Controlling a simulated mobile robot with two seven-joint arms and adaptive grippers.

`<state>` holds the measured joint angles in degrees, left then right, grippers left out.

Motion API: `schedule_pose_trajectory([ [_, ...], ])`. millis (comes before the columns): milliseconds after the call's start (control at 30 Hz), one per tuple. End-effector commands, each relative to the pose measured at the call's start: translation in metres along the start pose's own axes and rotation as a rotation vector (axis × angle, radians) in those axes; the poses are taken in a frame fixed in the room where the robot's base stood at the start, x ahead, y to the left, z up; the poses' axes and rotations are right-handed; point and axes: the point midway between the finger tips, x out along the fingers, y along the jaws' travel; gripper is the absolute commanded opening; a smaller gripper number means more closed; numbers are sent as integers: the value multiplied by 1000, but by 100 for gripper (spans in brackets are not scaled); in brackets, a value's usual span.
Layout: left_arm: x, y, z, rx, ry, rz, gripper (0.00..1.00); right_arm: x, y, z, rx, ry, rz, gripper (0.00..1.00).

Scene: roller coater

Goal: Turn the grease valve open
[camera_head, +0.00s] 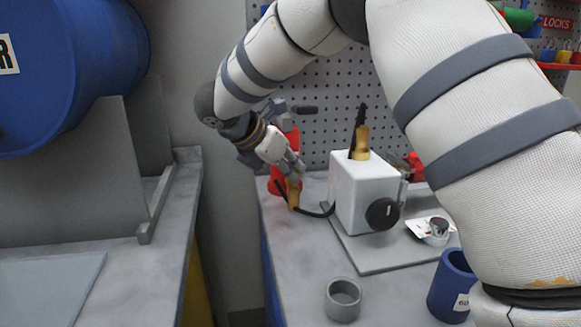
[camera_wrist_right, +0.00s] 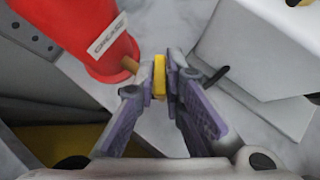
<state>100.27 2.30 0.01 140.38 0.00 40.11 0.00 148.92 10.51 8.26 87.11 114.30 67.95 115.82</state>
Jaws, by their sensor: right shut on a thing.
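A red grease container (camera_wrist_right: 85,35) with a white label is at the upper left of the right wrist view. A short brass spout (camera_wrist_right: 130,65) comes out of its lower end. A small yellow valve handle (camera_wrist_right: 159,77) sits by the spout, between the fingertips of my right gripper (camera_wrist_right: 168,76), which is shut on it. In the head view, my right gripper (camera_head: 292,170) reaches down in front of the red container (camera_head: 275,183) and hides much of it. A brass piece (camera_head: 293,196) shows just below the fingers. My left gripper is not in view.
A white box (camera_head: 363,190) with a black knob (camera_head: 382,214) stands to the right on a grey plate. A grey cup (camera_head: 343,299) and a blue cup (camera_head: 452,286) stand at the front. A blue drum (camera_head: 75,70) is at left. A pegboard (camera_head: 325,95) stands behind.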

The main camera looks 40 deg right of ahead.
Motion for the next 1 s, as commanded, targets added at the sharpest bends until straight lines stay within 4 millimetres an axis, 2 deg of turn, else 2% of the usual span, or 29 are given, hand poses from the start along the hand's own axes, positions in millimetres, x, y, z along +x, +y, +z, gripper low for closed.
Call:
schedule_pose_trajectory([
  [400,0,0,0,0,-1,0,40,1,-2,0,-103,-1,101,0],
  [867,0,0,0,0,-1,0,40,1,-2,1,-111,-2,108,0],
  [900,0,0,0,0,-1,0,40,1,-2,1,-110,-2,108,14],
  [967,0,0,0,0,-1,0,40,1,-2,1,-110,-2,108,28],
  [1000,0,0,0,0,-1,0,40,1,-2,1,-110,-2,108,30],
])
